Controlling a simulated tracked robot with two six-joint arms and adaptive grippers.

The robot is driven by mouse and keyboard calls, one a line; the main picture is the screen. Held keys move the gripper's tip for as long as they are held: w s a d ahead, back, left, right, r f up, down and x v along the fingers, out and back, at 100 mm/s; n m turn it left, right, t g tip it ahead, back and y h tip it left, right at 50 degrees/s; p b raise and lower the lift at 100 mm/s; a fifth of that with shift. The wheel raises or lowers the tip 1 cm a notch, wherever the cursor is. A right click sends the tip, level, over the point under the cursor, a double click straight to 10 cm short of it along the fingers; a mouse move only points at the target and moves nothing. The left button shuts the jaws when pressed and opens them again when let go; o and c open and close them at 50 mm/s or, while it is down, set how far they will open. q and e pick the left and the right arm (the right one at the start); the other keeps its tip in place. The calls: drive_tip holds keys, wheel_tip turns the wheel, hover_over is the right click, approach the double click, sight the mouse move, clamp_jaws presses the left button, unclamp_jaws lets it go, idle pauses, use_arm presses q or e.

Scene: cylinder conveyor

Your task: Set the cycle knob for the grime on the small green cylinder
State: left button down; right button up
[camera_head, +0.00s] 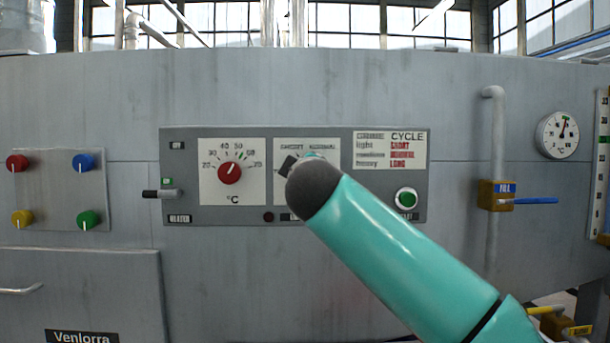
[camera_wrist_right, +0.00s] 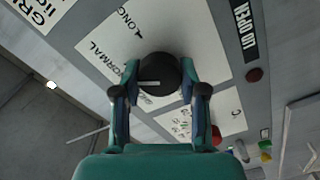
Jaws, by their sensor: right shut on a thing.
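The cycle knob (camera_wrist_right: 160,72) is round and black with a white pointer line. In the right wrist view it sits between the two fingers of my right gripper (camera_wrist_right: 158,82), which is shut on it. The pointer faces picture-left, near the NORMAL and SHORT side of the dial; its exact mark is unclear. In the head view, my right arm hides most of the cycle dial plate (camera_head: 326,157); SHORT and NORMAL partly show along its top. The grime chart (camera_head: 390,151) pairs light with SHORT, the middle row with NORMAL, heavy with LONG. No green cylinder and no left gripper show.
Left of the cycle dial is the red temperature knob (camera_head: 229,172). A green button (camera_head: 406,198) sits right of my arm, close to it. A fill valve (camera_head: 497,195) and gauge (camera_head: 557,134) are farther right. Four-coloured knobs on a plate (camera_head: 58,190) are at left.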

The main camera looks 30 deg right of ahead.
drive_tip(key=shift+w+f, duration=0.15)
drive_tip(key=shift+f, duration=0.25)
drive_tip(key=o, duration=1.2)
drive_tip(key=shift+r, duration=0.1)
drive_tip(key=shift+c, duration=0.2)
drive_tip(key=shift+r, duration=0.1)
drive_tip(key=shift+s, duration=0.2)
drive_tip(key=v, duration=1.1)
drive_tip(key=shift+s+a, duration=0.25)
drive_tip(key=shift+a, duration=0.05)
